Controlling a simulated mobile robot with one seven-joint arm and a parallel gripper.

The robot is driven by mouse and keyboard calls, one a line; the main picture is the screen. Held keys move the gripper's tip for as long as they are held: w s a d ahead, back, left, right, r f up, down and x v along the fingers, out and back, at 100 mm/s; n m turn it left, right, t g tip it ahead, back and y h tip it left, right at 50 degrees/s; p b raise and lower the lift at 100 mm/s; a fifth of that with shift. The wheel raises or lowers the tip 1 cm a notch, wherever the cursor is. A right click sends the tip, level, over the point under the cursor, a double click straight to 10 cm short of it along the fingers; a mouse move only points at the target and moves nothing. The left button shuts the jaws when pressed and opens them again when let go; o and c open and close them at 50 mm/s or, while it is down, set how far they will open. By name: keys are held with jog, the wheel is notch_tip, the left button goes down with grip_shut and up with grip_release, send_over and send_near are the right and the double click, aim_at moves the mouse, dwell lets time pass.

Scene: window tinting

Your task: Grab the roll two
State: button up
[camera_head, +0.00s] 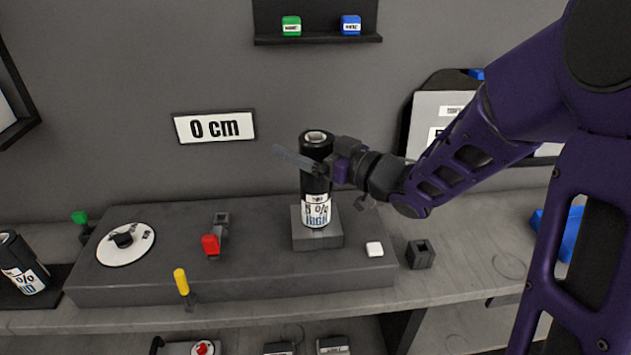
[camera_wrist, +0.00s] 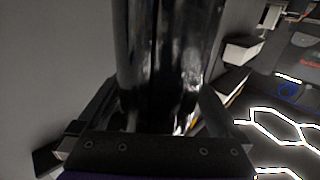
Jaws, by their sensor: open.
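A black roll (camera_head: 317,183) with a white label near its bottom stands upright on a grey square block of the long grey machine. Its label number is too small to read clearly. My gripper (camera_head: 314,163) is at the upper part of this roll, coming from the right, with a grey finger crossing its near side. In the wrist view the dark glossy roll (camera_wrist: 170,60) fills the middle, between the open fingers. A second black roll (camera_head: 22,265) stands at the far left edge, partly out of view. I cannot tell which roll is number two.
The grey machine (camera_head: 240,278) carries a white dial (camera_head: 126,244), a red-tipped lever (camera_head: 211,243), a yellow-tipped lever (camera_head: 182,283) and a white button (camera_head: 374,249). A "0 cm" display (camera_head: 214,127) is on the wall behind. A small dark block (camera_head: 420,254) stands right of the machine.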

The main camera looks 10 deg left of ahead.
jog(key=shift+c, duration=0.3)
grip_shut()
jog(key=shift+r, duration=0.1)
